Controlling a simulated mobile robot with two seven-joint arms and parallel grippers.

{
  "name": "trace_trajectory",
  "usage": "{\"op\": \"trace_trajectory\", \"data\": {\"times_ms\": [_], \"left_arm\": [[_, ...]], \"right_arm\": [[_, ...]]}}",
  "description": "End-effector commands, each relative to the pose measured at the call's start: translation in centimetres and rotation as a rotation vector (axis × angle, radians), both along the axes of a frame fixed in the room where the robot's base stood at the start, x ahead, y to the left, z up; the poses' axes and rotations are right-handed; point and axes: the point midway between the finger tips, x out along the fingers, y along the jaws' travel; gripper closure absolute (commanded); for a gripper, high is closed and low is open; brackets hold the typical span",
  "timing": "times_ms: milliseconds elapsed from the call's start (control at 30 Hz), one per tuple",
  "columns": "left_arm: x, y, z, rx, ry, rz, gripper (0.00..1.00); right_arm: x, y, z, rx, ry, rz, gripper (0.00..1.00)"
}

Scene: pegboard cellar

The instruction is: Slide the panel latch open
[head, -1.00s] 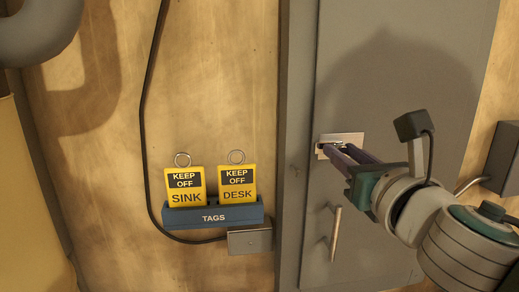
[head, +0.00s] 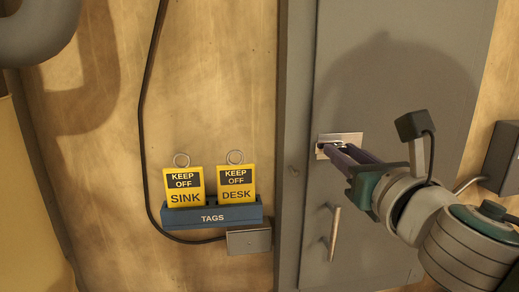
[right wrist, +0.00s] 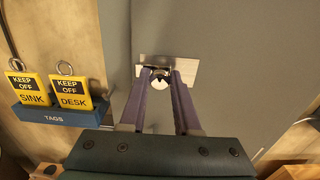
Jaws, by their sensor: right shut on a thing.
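The latch is a small pale metal plate (head: 350,138) on the grey panel door (head: 410,75), near the door's left edge. In the right wrist view the latch plate (right wrist: 187,72) lies just beyond my fingers, with a small round knob (right wrist: 160,73) at its middle. My right gripper (head: 330,149) reaches in from the right with its purple fingers at the latch. In the right wrist view the fingertips (right wrist: 160,80) are shut on the knob, one on each side. The fingers hide part of the plate. My left gripper is not seen.
A door handle (head: 335,233) stands below the latch. Left of the door frame, a blue rack (head: 190,218) holds two yellow tags, SINK (head: 184,198) and DESK (head: 236,195). A black cable and a metal box (head: 249,240) are beside it. A dark box (head: 502,160) is at right.

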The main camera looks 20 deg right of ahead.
Motion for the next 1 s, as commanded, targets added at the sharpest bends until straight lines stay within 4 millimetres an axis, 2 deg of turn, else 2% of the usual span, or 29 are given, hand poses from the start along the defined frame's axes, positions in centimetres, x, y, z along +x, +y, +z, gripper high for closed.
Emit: {"op": "trace_trajectory", "data": {"times_ms": [200, 467, 500, 733, 1000], "left_arm": [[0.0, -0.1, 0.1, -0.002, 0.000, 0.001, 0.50], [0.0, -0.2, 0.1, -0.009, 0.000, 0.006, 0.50], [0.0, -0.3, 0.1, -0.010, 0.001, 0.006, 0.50], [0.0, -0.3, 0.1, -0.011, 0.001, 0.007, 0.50], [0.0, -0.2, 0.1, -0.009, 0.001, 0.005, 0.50]], "right_arm": [[-0.7, -2.9, -0.1, -0.002, 0.003, -0.003, 1.00], [-0.8, -3.3, -0.1, -0.001, 0.002, -0.009, 1.00], [-0.8, -3.3, -0.1, -0.001, 0.002, -0.009, 0.66], [-0.8, -3.2, -0.1, -0.001, 0.002, -0.006, 0.40], [-0.8, -3.1, -0.1, -0.001, 0.001, -0.003, 0.39]]}}
